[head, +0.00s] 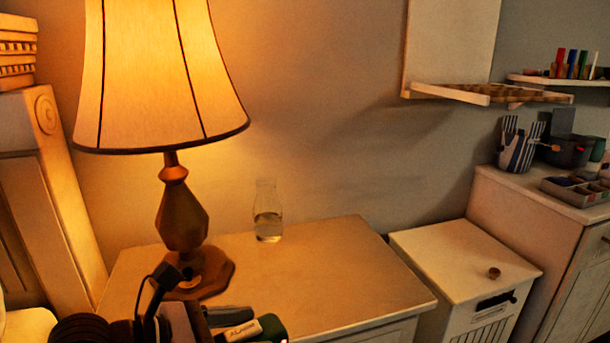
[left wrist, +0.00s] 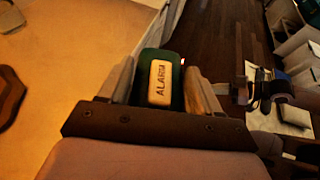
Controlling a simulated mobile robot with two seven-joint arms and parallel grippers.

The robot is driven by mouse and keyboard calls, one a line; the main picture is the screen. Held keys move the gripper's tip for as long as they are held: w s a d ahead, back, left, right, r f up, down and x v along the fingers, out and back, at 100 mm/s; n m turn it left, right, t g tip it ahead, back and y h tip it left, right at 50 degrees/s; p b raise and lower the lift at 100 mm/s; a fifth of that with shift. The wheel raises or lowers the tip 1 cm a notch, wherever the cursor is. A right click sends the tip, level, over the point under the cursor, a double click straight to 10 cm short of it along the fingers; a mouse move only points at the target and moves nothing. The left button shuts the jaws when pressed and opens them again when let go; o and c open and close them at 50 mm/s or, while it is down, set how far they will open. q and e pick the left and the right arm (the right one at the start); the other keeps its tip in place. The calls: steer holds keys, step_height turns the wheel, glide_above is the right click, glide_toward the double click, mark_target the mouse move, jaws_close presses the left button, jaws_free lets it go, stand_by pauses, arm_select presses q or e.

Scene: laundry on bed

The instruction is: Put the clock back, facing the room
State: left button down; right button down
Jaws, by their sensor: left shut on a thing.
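The clock (left wrist: 163,62) is a dark green block with a pale plate that reads ALARM. In the left wrist view it sits between the two fingers of my left gripper (left wrist: 160,92), which is shut on it. In the head view the clock (head: 270,327) is low at the front edge of the nightstand (head: 345,262), partly hidden by my left gripper (head: 238,322). I see its ALARM side; its face is hidden. I cannot tell whether it touches the nightstand. My right gripper is not in view.
A lit lamp (head: 183,215) stands on the nightstand's left, close to my left arm. A glass bottle (head: 267,212) stands at the back edge. The nightstand's middle and right are clear. A white cabinet (head: 455,258) with a knob stands to the right.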

arm_select(q)
steer(key=shift+s+d+r+n+t, duration=0.2)
steer(key=shift+d+r, duration=0.15)
steer(key=shift+r, duration=0.2)
steer(key=shift+s+d+r+n+t, duration=0.1)
steer(key=shift+d+r+n+t, duration=0.1)
steer(key=shift+d+r, duration=0.25)
steer(key=shift+a+r+y, duration=0.2)
steer(key=shift+r+y, duration=0.1)
steer(key=shift+r, duration=0.05)
steer(key=a+r+p, duration=0.1)
steer(key=p, duration=0.1)
steer(key=a+r+n+t+y+p, duration=0.1)
steer(key=a+p, duration=0.1)
steer(key=a+r+n+p, duration=0.1)
steer(key=a+p, duration=0.1)
steer(key=shift+w+a+r+t+y, duration=0.15)
steer(key=shift+w+r+t+y, duration=0.15)
steer(key=shift+w+t, duration=0.1)
steer(key=a+r+n+t+y+p, duration=0.2)
steer(key=a+p, duration=0.3)
steer(key=a, duration=0.3)
steer(key=shift+s+a+r+n+y+p, duration=0.15)
steer(key=shift+s+a+n+y+p, duration=0.25)
steer(key=shift+n, duration=0.3)
